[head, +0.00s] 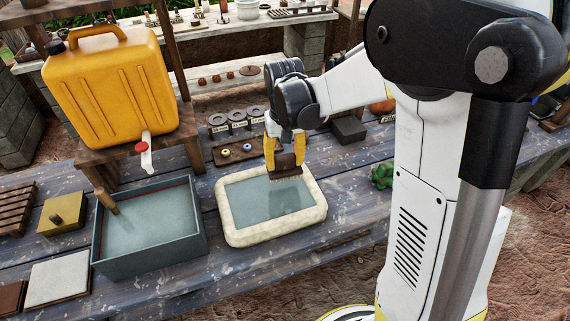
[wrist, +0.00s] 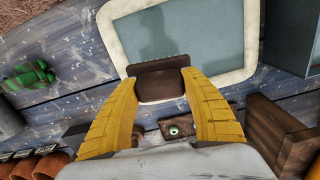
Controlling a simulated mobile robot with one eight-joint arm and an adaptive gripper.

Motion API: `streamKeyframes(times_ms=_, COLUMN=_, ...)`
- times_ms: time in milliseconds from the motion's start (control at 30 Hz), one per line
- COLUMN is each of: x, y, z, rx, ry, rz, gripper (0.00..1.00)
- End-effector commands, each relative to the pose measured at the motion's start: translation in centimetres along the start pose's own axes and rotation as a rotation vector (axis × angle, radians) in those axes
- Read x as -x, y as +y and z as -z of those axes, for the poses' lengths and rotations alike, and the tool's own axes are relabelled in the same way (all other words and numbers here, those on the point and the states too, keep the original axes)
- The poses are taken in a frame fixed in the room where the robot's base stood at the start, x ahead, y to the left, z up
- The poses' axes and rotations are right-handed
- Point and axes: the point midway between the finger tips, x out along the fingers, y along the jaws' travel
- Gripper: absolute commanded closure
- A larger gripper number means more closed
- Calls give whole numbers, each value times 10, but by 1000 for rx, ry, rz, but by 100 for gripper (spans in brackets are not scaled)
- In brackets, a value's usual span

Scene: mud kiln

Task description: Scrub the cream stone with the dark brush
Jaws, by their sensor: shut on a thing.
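The cream stone (head: 272,236) lies on the blue worn table, a rounded pale rim around a flat grey-blue face; its rim also shows in the wrist view (wrist: 110,42). My gripper (head: 284,158) is over the stone's far right part, pointing down. Its yellow fingers are shut on the dark brush (head: 286,170), a brown block with pale bristles below. In the wrist view the brush (wrist: 161,86) sits between the fingertips. I cannot tell whether the bristles touch the stone. Part of the stone's far edge is hidden behind my gripper.
A dark basin (head: 150,252) with grey-blue contents and a wooden handle stands left of the stone. A yellow jerrycan (head: 112,85) is on a wooden stand behind it. A green lumpy object (head: 382,175) lies right.

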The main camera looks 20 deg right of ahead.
Motion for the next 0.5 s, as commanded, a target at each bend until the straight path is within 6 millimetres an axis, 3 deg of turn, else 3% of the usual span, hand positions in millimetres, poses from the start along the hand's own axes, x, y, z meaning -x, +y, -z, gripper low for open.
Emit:
streamKeyframes(times_ms=300, x=37, y=0, z=5, rx=0, ry=0, rz=0, gripper=86)
streamKeyframes(times_ms=500, x=40, y=0, z=5, rx=0, ry=0, rz=0, gripper=86)
